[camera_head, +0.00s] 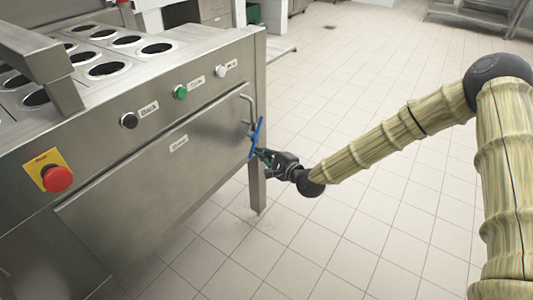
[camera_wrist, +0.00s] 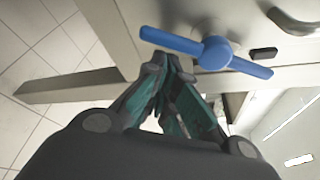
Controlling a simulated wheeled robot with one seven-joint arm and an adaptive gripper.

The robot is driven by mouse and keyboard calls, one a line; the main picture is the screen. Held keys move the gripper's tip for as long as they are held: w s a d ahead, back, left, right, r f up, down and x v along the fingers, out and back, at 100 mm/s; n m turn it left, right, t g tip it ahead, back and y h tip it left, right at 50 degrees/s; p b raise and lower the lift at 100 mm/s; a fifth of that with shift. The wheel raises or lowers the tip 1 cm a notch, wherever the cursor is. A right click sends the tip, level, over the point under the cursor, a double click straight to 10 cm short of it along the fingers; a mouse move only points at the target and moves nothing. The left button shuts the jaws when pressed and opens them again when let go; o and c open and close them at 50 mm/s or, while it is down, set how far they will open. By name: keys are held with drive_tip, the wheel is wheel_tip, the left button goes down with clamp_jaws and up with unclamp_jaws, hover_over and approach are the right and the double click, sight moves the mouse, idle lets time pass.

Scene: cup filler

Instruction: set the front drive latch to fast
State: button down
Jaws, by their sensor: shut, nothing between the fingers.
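The front drive latch is a blue two-armed handle (camera_head: 257,137) at the right end of the machine's front panel. In the head view it stands steeply tilted. In the wrist view the blue handle (camera_wrist: 172,41) lies nearly level, sloping slightly down to the right, with a round hub in its middle. My gripper (camera_head: 264,154) is close beside the handle's lower part. In the wrist view my gripper's fingertips (camera_wrist: 168,66) are together and empty, just below the handle's left arm. I cannot tell whether they touch it. No readable setting mark for the latch shows.
The steel cup filler (camera_head: 110,185) fills the left. Its panel carries a red stop button (camera_head: 57,179), a black knob (camera_head: 129,120), a green button (camera_head: 180,92) and a white button (camera_head: 221,71). A bent metal handle (camera_head: 252,106) is above the latch. Tiled floor (camera_head: 370,200) is clear.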

drive_tip(key=shift+s+a+m+g, duration=0.25)
drive_tip(key=shift+s+m+g, duration=0.15)
drive_tip(key=shift+m, duration=0.2)
idle(0.6)
drive_tip(key=shift+s+a+r+m+g+y+b, duration=0.4)
drive_tip(key=shift+s+m+g, duration=0.2)
drive_tip(key=shift+m, duration=0.75)
drive_tip(key=shift+s+a+r+m+g+y+b, duration=0.2)
drive_tip(key=shift+s+a+r+m+g+b, duration=0.2)
drive_tip(key=shift+m+g, duration=0.65)
drive_tip(key=shift+s+a+r+m+g+y+b, duration=0.35)
drive_tip(key=shift+s+r+m, duration=0.2)
drive_tip(key=shift+m, duration=1.05)
wheel_tip(320, 180, down, 4)
drive_tip(key=b, duration=0.4)
drive_tip(key=p+v, duration=0.2)
drive_tip(key=v, duration=0.8)
drive_tip(key=shift+p, duration=0.4)
drive_tip(key=shift+s+a, duration=0.1)
drive_tip(key=shift+s, duration=0.05)
